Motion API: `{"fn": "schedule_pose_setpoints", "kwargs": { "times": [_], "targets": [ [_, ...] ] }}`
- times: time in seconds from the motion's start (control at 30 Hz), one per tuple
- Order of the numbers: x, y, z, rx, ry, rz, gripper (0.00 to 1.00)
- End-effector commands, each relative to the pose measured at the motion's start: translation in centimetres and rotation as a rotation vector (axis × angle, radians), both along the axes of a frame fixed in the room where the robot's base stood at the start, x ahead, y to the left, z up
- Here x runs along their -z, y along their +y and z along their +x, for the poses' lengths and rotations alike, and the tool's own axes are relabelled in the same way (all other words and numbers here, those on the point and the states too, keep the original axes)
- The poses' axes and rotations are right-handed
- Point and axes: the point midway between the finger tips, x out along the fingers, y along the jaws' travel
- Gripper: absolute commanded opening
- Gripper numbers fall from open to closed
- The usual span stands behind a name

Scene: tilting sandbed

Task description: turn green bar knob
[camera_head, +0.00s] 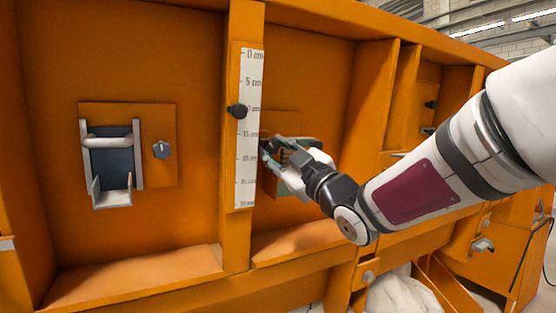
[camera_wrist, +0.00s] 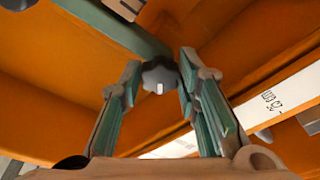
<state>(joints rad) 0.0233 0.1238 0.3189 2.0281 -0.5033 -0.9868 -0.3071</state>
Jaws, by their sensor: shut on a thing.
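A dark grey lobed knob (camera_wrist: 160,75) with a white mark on its face sits at the end of a green bar (camera_wrist: 112,26) in the wrist view. The fingers of my gripper (camera_wrist: 159,80) lie on either side of the knob and are shut on it. In the head view my gripper (camera_head: 278,152) reaches into the orange bay just right of the ruler. There the knob and most of the green bar are hidden by the fingers and wrist.
The left bay holds a metal chute (camera_head: 113,185) and a grey-blue knob (camera_head: 162,150). Orange walls and a ledge (camera_head: 300,240) border my gripper's bay.

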Motion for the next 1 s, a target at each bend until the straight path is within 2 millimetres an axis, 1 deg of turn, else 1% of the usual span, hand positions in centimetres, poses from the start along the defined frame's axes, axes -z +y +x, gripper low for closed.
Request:
{"fn": "schedule_pose_setpoints", "kwargs": {
  "times": [0.03, 0.5, 0.7, 1.0],
  "targets": [
    [0.51, -0.01, 0.05, -0.006, 0.028, 0.033, 0.02],
    [0.54, 0.14, -0.02, -0.074, 0.243, 0.359, 0.02],
    [0.52, 0.17, -0.05, -0.091, 0.301, 0.443, 0.02],
    [0.51, 0.22, -0.07, -0.104, 0.34, 0.499, 0.02]
  ]
}}
